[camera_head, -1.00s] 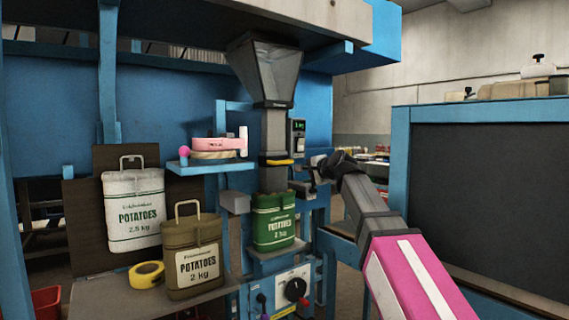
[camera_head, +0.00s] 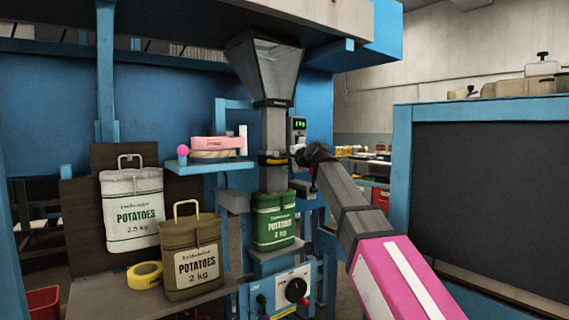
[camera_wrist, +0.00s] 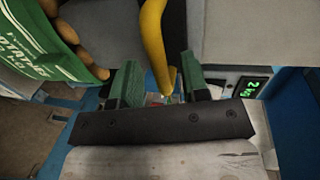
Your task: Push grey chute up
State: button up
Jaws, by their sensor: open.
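The chute's lower end reaches into the mouth of a green potato sack (camera_head: 273,222). My gripper (camera_head: 291,158) is at the right side of the chute, level with the band.
A small display (camera_head: 299,124) stands right behind my gripper. A blue shelf (camera_head: 210,168) with pink and tan items is left of the chute. A dark panel (camera_head: 490,200) is at right.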

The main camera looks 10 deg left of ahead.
jog(key=shift+x, duration=0.85)
grip_shut()
notch_tip(320, 180, up, 17)
jog(key=shift+f, duration=0.2)
jog(key=shift+c, duration=0.5)
grip_release()
jog(key=shift+r, duration=0.1)
jog(key=shift+o, duration=0.5)
